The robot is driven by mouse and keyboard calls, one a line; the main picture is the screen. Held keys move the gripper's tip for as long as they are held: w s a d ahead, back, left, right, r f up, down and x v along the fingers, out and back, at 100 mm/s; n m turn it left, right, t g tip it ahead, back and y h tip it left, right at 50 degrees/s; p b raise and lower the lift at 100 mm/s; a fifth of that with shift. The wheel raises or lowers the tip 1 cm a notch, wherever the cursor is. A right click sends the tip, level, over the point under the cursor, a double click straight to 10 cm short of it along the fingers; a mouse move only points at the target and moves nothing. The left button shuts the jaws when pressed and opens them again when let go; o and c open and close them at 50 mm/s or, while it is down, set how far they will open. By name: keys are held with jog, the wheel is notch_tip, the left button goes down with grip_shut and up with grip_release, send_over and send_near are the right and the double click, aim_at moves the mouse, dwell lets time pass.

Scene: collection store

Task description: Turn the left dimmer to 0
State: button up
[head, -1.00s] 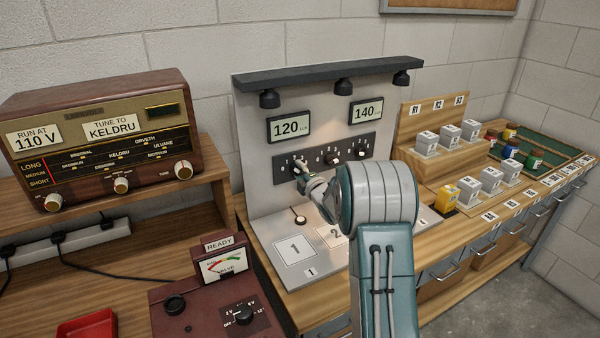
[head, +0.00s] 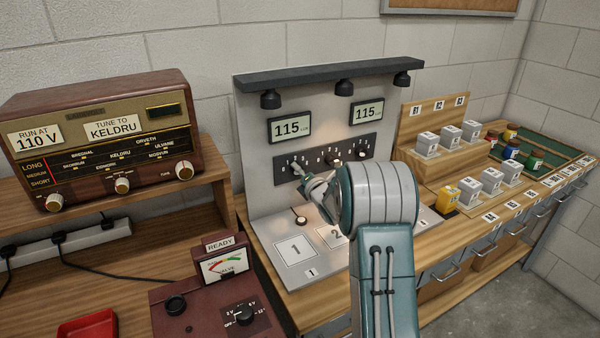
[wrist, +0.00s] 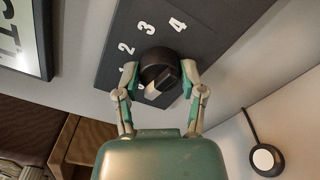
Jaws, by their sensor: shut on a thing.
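The left dimmer (wrist: 160,70) is a round black knob on a dark panel (head: 318,160) on the upright grey board. White numerals 2, 3 and 4 show around it in the wrist view; lower marks are partly hidden by my gripper. The pale pointer of the knob faces down-left in the wrist view, away from the 4. My gripper (wrist: 161,79) is shut on the left dimmer, one finger on each side. In the head view my gripper (head: 303,171) partly covers this knob. Two displays, left (head: 290,127) and right (head: 367,112), both read 115.
Lamps (head: 343,84) hang above. A radio (head: 105,140) stands at left.

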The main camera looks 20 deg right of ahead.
jog(key=shift+f, duration=0.35)
jog(key=o, duration=1.1)
jog(key=shift+o, duration=0.2)
jog(key=shift+r, duration=0.1)
jog(key=shift+r, duration=0.1)
jog(key=s, duration=1.2)
jog(key=shift+d, duration=0.25)
jog(key=shift+w, duration=0.1)
